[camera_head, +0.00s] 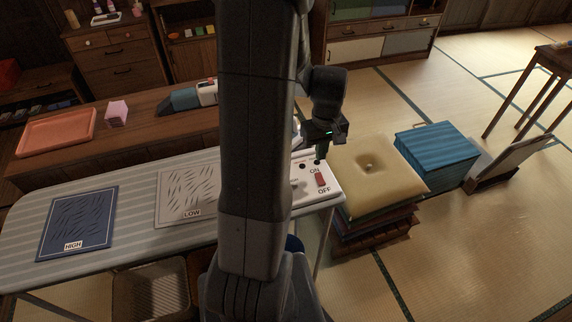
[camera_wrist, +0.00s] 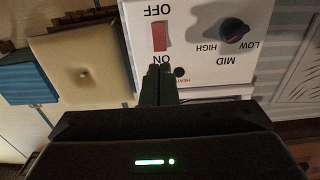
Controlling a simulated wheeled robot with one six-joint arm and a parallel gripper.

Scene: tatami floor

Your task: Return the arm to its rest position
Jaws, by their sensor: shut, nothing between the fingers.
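My arm rises through the middle of the head view, and its forearm bends down to the right. My gripper (camera_head: 322,152) hangs just above the far right corner of a white control panel (camera_head: 334,194). In the wrist view the gripper (camera_wrist: 158,72) is shut and empty, its fingertips close to the ON label below a red rocker switch (camera_wrist: 160,37). I cannot tell whether the fingertips touch the panel. The switch also shows in the head view (camera_head: 320,180). A dark knob (camera_wrist: 233,30) with LOW, MID and HIGH labels is beside it; my arm mostly hides it in the head view.
A striped ironing board (camera_head: 130,210) bears a blue HIGH mat (camera_head: 77,222) and a grey LOW mat (camera_head: 188,193). A stack of cushions (camera_head: 375,185) stands right of the panel, with a blue box (camera_head: 437,155) beyond. A wooden bench (camera_head: 150,137) runs behind.

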